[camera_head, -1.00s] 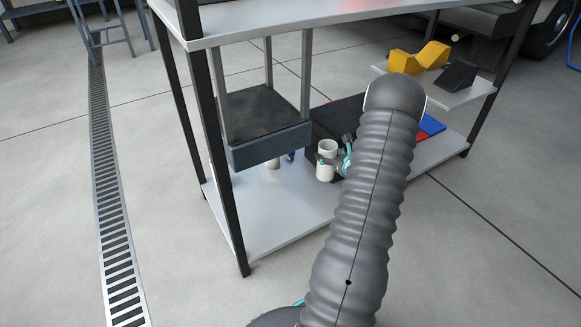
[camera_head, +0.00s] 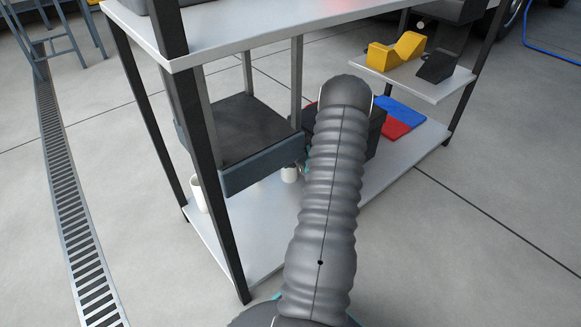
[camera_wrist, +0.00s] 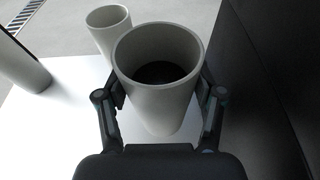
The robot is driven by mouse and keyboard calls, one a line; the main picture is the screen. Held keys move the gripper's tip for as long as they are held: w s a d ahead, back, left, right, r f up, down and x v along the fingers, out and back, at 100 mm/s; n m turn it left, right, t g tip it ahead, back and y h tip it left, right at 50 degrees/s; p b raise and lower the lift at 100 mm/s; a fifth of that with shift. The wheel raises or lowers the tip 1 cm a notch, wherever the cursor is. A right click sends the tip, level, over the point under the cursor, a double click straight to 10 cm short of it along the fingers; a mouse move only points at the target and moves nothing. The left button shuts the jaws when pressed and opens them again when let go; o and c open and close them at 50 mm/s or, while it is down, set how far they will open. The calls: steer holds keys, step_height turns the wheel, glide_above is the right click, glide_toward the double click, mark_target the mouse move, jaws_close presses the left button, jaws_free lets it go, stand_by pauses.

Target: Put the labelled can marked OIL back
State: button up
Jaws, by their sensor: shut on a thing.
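My gripper (camera_wrist: 160,95) is shut on a pale, open-topped cylindrical can (camera_wrist: 158,110) with a dark inside. Its fingers press on its left and right sides, and it looks upright. No label shows on it, so I cannot read OIL. A second pale can (camera_wrist: 108,30) stands just behind it to the left. A third pale cylinder (camera_wrist: 20,65) is at the left edge of the wrist view. In the head view my arm hides the gripper. A white can (camera_head: 198,193) stands on the lower shelf behind the post, and another (camera_head: 289,174) shows partly beside my arm.
The lower shelf (camera_head: 255,225) has bare surface left of my arm. A dark-topped hanging platform (camera_head: 245,130) and the rack's front post are close by. A dark wall (camera_wrist: 260,90) rises right of the held can. Red and blue pieces (camera_head: 405,115) and a yellow block (camera_head: 395,52) lie farther right.

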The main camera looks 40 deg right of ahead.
steer(key=shift+d+f+b, duration=0.1)
steer(key=shift+f+b, duration=0.2)
steer(key=shift+f, duration=1.6)
steer(key=o, duration=1.3)
steer(key=shift+f, duration=0.1)
steer(key=shift+s, duration=0.1)
steer(key=p+v, duration=0.1)
steer(key=v, duration=1.1)
